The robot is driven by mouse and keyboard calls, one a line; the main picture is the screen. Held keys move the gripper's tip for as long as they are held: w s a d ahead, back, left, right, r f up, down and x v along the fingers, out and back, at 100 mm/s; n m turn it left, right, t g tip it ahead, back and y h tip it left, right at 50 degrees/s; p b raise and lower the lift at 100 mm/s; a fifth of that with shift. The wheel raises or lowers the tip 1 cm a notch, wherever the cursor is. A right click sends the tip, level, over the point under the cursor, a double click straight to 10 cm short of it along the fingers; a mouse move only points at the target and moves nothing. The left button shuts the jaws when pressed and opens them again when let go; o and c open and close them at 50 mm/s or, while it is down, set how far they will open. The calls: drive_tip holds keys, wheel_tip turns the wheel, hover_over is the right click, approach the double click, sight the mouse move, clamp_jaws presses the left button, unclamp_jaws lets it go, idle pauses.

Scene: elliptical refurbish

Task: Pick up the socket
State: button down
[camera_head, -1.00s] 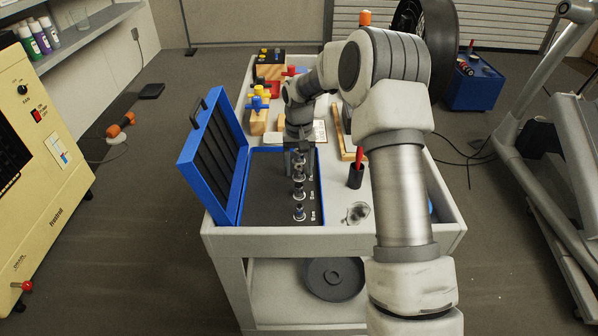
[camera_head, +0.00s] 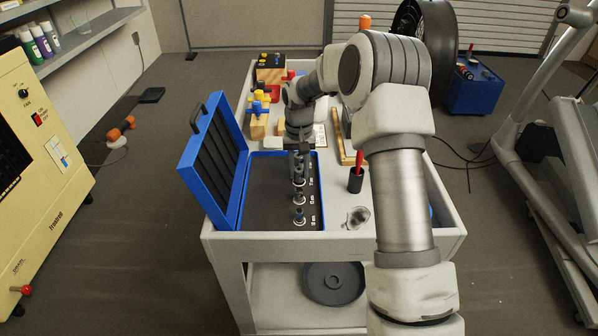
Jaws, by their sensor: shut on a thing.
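The blue tool case (camera_head: 243,190) lies open on the cart top, with its lid up on the left. A row of metal sockets stands on its dark insert, beside white size marks. The nearest socket (camera_head: 299,216) stands clear of my gripper. Another socket (camera_head: 299,196) stands just behind it. My gripper (camera_head: 299,166) points down over the back of the row and is shut on a socket (camera_head: 298,176). The fingers and arm partly hide that socket and the back of the row, so I cannot tell whether it is clear of the insert.
Right of the case stand a black cup (camera_head: 355,182) with a red-handled tool and a small clear glass item (camera_head: 357,216). Wooden blocks with colored clamps (camera_head: 259,117) are behind. The raised lid (camera_head: 214,160) bounds the left side.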

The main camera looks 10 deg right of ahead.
drive_tip(key=r, duration=0.2)
drive_tip(key=r+p, duration=0.1)
drive_tip(key=r, duration=0.1)
drive_tip(key=shift+w+d, duration=0.35)
drive_tip(key=shift+d, duration=0.05)
drive_tip(key=w+d+r+p, duration=0.2)
drive_tip(key=w+d+r, duration=0.4)
drive_tip(key=w+d, duration=0.1)
drive_tip(key=shift+d, duration=0.5)
drive_tip(key=shift+r, duration=0.1)
drive_tip(key=c, duration=1.1)
unclamp_jaws()
clamp_jaws()
